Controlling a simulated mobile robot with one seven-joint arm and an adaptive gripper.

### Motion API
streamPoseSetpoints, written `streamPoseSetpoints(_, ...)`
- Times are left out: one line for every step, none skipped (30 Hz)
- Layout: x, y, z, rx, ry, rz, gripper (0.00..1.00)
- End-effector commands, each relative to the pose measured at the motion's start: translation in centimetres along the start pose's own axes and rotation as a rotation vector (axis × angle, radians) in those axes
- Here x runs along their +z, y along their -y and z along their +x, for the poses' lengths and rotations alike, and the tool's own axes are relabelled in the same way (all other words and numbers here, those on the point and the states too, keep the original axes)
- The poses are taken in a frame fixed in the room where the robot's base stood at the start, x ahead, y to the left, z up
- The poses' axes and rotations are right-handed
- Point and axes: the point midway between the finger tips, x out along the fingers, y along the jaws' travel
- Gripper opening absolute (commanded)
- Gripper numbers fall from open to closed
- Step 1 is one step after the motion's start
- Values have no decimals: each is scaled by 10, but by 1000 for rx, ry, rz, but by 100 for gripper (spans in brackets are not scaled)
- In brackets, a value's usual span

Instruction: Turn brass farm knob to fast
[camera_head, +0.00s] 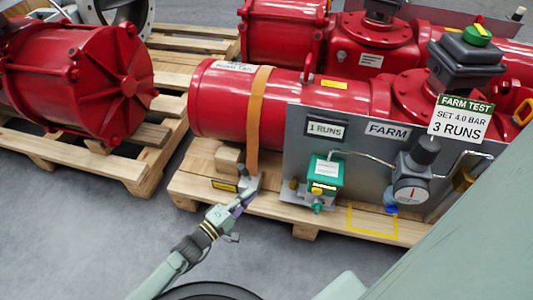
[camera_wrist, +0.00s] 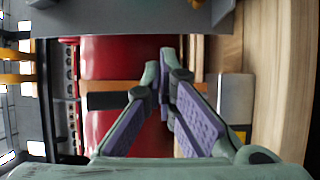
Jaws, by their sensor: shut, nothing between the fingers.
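The grey FARM panel (camera_head: 350,140) stands upright in front of a red actuator. A small brass knob (camera_head: 292,184) shows low on its left part, left of a green box (camera_head: 325,173). Its speed markings are too small to read. Another brass-coloured fitting (camera_head: 463,181) sits at the panel's right end. My gripper (camera_head: 246,197) is left of the panel, apart from the knob, near the pallet's front edge. In the wrist view its fingers (camera_wrist: 163,75) are shut and empty, and a brass-coloured piece (camera_wrist: 195,3) is cut off at the top edge.
An orange strap (camera_head: 258,120) wraps the red cylinder (camera_head: 222,105) behind my gripper. A gauge (camera_head: 411,190) with a dark knob is on the panel's right. The wooden pallet (camera_head: 205,190) lies below. Open grey floor (camera_head: 90,230) is at front left.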

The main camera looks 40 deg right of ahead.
Motion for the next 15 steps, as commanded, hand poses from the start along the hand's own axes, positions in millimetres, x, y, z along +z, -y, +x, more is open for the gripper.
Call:
streamPoseSetpoints(2, 17, 1, -22, 19, -8, 0)
streamPoseSetpoints(2, 21, 1, -31, 25, -12, 0)
streamPoseSetpoints(2, 24, 2, -39, 31, -17, 0)
streamPoseSetpoints(2, 25, 3, -42, 33, -19, 0)
streamPoseSetpoints(2, 25, 4, -44, 35, -21, 0)
streamPoseSetpoints(2, 25, 7, -44, 36, -22, 0)
streamPoseSetpoints(3, 25, 10, -43, 36, -22, 0)
streamPoseSetpoints(3, 25, 14, -42, 36, -22, 0)
streamPoseSetpoints(4, 25, 20, -42, 36, -22, 0)
streamPoseSetpoints(4, 26, 25, -42, 36, -22, 0)
streamPoseSetpoints(4, 26, 30, -41, 36, -22, 0)
streamPoseSetpoints(4, 26, 39, -41, 36, -21, 0)
streamPoseSetpoints(5, 27, 45, -40, 37, -22, 0)
streamPoseSetpoints(5, 27, 52, -40, 36, -22, 0)
streamPoseSetpoints(6, 28, 61, -40, 36, -22, 0)
